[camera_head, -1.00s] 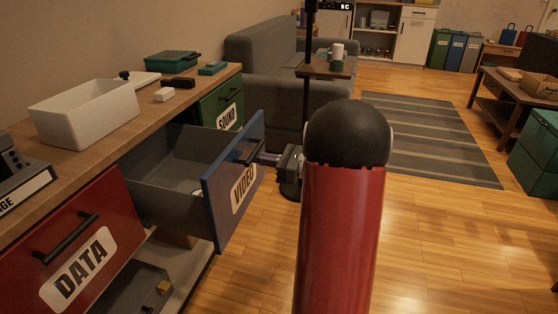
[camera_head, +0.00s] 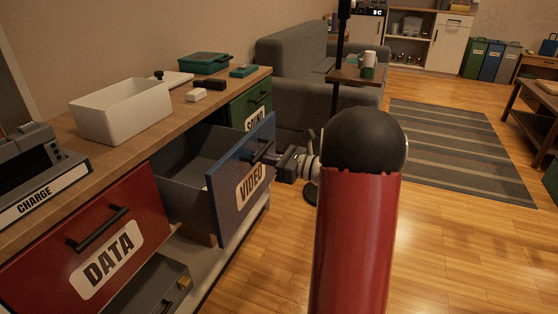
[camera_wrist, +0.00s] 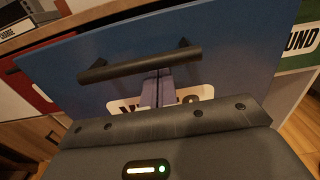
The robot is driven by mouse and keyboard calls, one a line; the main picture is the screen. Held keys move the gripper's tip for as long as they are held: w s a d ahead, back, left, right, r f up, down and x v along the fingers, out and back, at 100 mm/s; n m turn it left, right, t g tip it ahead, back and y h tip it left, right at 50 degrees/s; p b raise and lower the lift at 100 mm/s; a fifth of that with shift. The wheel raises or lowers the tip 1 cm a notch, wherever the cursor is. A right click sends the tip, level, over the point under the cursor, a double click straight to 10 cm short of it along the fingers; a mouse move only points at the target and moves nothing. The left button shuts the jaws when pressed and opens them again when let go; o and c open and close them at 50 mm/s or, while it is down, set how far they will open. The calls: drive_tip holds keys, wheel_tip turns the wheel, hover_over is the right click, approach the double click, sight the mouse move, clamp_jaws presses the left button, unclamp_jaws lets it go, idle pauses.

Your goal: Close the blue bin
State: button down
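The blue bin, a drawer with a blue front labelled VIDEO (camera_head: 228,195), is pulled out from the wooden cabinet, its grey inside partly visible. A dark bar handle (camera_head: 261,151) crosses its front. My gripper (camera_head: 274,158) is at this front from the right, at the handle. In the wrist view, my gripper (camera_wrist: 157,76) has its two fingers close together, side by side along the handle bar (camera_wrist: 140,64). The tips meet the bar's lower edge; they do not straddle it. Whether they press on it, I cannot tell. The label is partly hidden behind the fingers.
A red DATA drawer (camera_head: 90,245) is left of the blue one, and a green SOUND drawer (camera_head: 250,107) is beyond it. A white box (camera_head: 122,112) stands on the top. Wood floor (camera_head: 450,240) is clear at right.

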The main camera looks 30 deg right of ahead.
drive_tip(key=x, duration=1.6)
drive_tip(key=shift+a+r, duration=0.15)
drive_tip(key=shift+r, duration=0.05)
drive_tip(key=shift+w+a+r, duration=0.1)
drive_tip(key=shift+w+r, duration=0.05)
drive_tip(key=shift+w, duration=0.05)
